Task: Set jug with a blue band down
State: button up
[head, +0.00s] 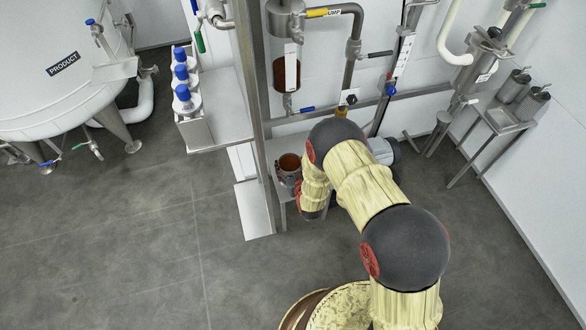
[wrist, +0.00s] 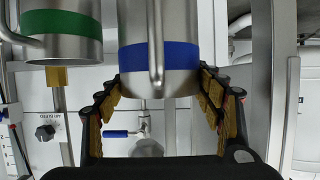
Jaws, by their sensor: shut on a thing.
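In the head view a steel jug (head: 287,178) with reddish-brown contents shows at the end of my arm, partly hidden by my wrist. It stands over or on a low steel table (head: 264,148); I cannot tell whether its base touches.
A steel jug with a green band (wrist: 62,38) is close on the left in the wrist view. A steel post (head: 251,75) and a shelf with blue-capped bottles (head: 183,95) stand left of my gripper. Pipes and valves (head: 352,48) rise behind. Open floor (head: 130,230) lies left.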

aim_at(287, 163)
jog(key=shift+w+a, duration=0.1)
jog(key=shift+w, duration=0.25)
jog(key=shift+w+a+f+b, duration=0.15)
jog(key=shift+f+b, duration=0.3)
jog(key=shift+f, duration=0.5)
jog(key=shift+w+f+b, duration=0.1)
jog(key=shift+f+b, duration=0.35)
jog(key=shift+f, duration=0.65)
jog(key=o, duration=2)
jog(key=shift+s+f, duration=0.1)
jog(key=shift+s, duration=0.05)
jog(key=shift+o, duration=0.4)
